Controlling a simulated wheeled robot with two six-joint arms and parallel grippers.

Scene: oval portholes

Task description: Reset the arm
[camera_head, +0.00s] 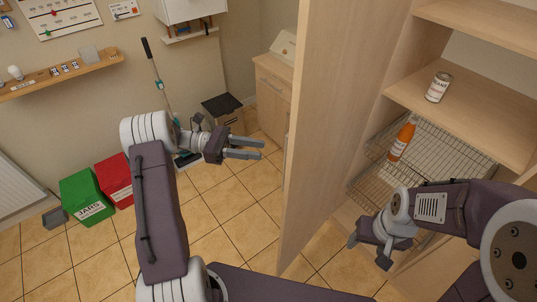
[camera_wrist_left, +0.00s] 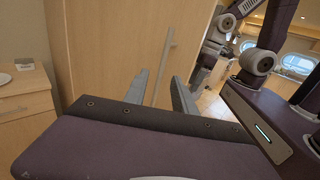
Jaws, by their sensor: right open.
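My left gripper (camera_head: 245,148) is raised at the middle left of the head view, left of the open cabinet door (camera_head: 325,130). Its two fingers are apart with nothing between them. In the left wrist view its fingers (camera_wrist_left: 160,95) stand apart in front of the door panel (camera_wrist_left: 115,50). My right gripper (camera_head: 370,250) is at the lower right in front of the cabinet, low by the wire basket (camera_head: 365,190). Its fingers are apart and I see nothing held in it.
An orange bottle (camera_head: 402,140) stands in the basket. A labelled can (camera_head: 438,87) stands on the shelf above (camera_head: 480,115). A green bin (camera_head: 86,198) and a red bin (camera_head: 115,178) are on the floor at left. A dark-lidded bin (camera_head: 222,106) stands by the wall. Open tiled floor lies between.

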